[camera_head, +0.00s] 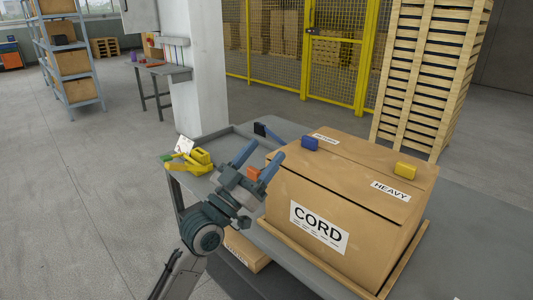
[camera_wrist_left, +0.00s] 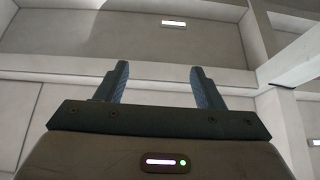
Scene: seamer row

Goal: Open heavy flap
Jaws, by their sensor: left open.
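A large brown carton (camera_head: 335,225) marked CORD stands on the grey table at the right of the head view. Its top looks flat and closed. A flap labelled HEAVY (camera_head: 390,190) has a yellow block (camera_head: 405,170) on it. The other side of the top bears a blue block (camera_head: 310,143) and a small label (camera_head: 326,139) too small to read surely. My left gripper (camera_head: 266,153) is open and empty, just left of the carton, its fingers pointing up. It also shows open in the left wrist view (camera_wrist_left: 158,75), with no carton there. My right gripper is not seen.
The grey table (camera_head: 480,230) has bare room right of the carton. A yellow tool (camera_head: 200,160) lies at its left end. A tall pallet stack (camera_head: 425,75) and a yellow mesh fence (camera_head: 275,45) stand behind. A white pillar (camera_head: 200,70) rises behind the table's left end.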

